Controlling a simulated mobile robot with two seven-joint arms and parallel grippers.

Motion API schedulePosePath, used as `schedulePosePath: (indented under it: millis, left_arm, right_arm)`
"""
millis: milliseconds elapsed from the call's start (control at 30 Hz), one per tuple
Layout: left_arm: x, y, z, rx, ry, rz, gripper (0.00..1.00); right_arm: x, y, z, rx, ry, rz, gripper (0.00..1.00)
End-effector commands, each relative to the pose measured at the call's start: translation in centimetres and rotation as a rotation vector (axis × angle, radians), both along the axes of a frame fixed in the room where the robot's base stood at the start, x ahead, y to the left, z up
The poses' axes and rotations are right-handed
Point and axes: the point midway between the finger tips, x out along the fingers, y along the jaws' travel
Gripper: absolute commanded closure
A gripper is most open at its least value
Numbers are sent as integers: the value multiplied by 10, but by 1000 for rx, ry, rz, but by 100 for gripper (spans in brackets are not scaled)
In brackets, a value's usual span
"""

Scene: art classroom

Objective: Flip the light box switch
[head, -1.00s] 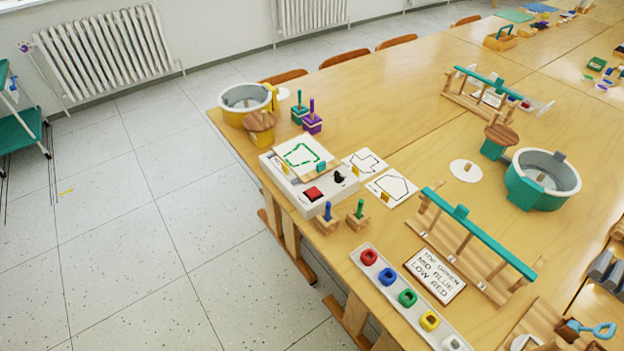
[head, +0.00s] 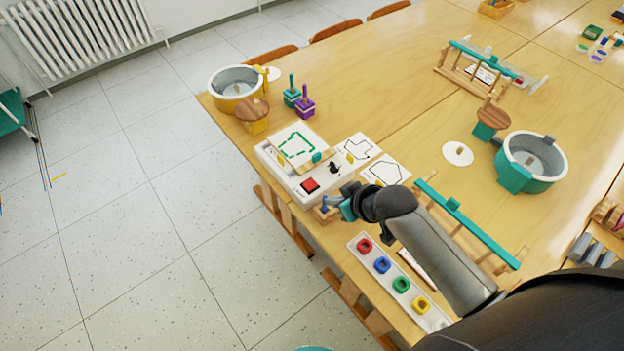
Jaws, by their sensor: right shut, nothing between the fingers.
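The light box (head: 268,158) is a white box near the table's left edge, with a panel showing a green dashed outline. Its small black switch (head: 334,167) stands at the right of its front part, beside a red button (head: 310,185). My right gripper (head: 336,197) is shut and empty, just in front of the box's right front corner, close to the switch but apparently apart from it. Its fingers are small and dark, partly merged with the wrist. My left gripper is not in view.
A wooden block with a blue peg (head: 324,212) is right by my right gripper. White outline cards (head: 383,171) lie right of the box. A tray of coloured rings (head: 392,283) and a teal-railed wooden rack (head: 468,228) flank my right forearm.

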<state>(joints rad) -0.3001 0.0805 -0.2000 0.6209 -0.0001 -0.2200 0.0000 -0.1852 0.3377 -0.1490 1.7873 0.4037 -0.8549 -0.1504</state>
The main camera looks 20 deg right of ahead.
Motion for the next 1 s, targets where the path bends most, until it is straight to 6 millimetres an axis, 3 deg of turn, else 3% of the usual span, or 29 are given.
schedulePosePath:
  millis: [33,100,300,667,1000]
  left_arm:
    - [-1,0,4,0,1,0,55]
    - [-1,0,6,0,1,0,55]
    - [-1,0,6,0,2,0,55]
    - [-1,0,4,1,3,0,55]
    - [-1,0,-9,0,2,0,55]
  right_arm:
    - [12,-2,15,6,-32,10,100]
    - [22,-3,27,15,-64,19,100]
    - [29,-4,37,25,-88,27,100]
    - [33,-3,32,24,-88,25,100]
    - [63,9,-1,24,-86,24,100]
